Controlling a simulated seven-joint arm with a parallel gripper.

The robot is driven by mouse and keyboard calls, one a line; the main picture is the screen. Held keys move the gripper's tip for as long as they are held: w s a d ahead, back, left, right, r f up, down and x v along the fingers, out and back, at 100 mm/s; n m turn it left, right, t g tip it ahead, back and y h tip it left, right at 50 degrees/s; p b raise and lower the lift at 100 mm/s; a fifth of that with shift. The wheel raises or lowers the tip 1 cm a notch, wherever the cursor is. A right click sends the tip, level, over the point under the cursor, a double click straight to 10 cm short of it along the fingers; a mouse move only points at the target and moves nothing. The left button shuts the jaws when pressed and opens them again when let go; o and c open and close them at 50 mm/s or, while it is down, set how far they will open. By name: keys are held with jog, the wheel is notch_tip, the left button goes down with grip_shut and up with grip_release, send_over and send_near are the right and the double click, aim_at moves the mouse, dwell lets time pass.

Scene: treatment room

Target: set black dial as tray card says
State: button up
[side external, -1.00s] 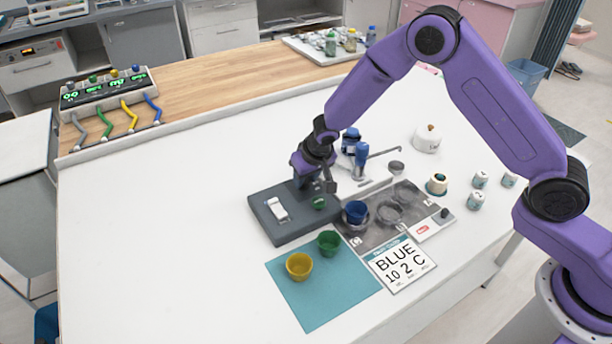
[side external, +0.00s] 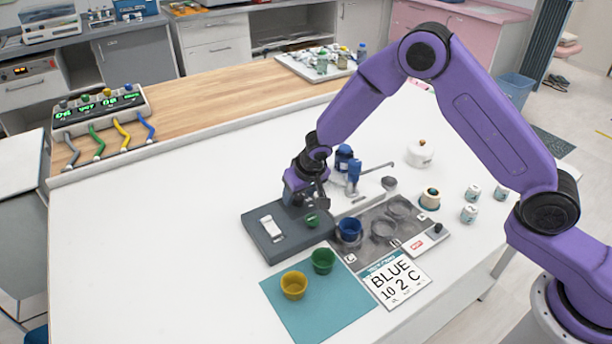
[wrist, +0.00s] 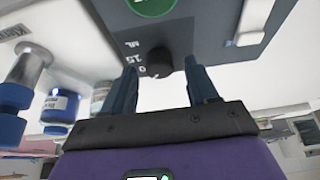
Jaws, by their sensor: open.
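The black dial (wrist: 158,62) sits on the face of a grey box (side external: 262,245), with upside-down markings "15", "0" and "ML" beside it in the wrist view. My gripper (wrist: 163,78) is open, with its two fingertips on either side of the dial and gaps visible. In the side view my gripper (side external: 312,202) is at the back right of the box and hides the dial. A green round button (side external: 311,220) and a white switch (side external: 271,228) are on the box.
A grey tray (side external: 368,258) holds a blue cup (side external: 349,230). Green (side external: 322,261) and yellow (side external: 294,286) cups stand on a teal mat (side external: 330,305). A blue-topped tap (side external: 353,175) and blue jar (wrist: 58,108) are close to my gripper. The left tabletop is clear.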

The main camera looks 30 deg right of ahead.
jog(key=v, duration=1.6)
jog(key=shift+r, duration=0.4)
jog(key=shift+s, duration=0.15)
jog(key=s+d+n+g, duration=0.1)
jog(key=s+d+n, duration=0.3)
jog(key=s, duration=0.7)
jog(key=s+d+r+n+g, duration=0.1)
jog(key=s+d+n, duration=0.3)
jog(key=s, duration=0.7)
jog(key=s+d+n+g, duration=0.2)
jog(key=s+d+n, duration=0.2)
jog(key=s, duration=0.7)
jog(key=shift+d+r+n, duration=0.3)
jog(key=shift+d+r, duration=0.05)
jog(key=shift+d, duration=0.65)
jog(key=shift+o, duration=0.3)
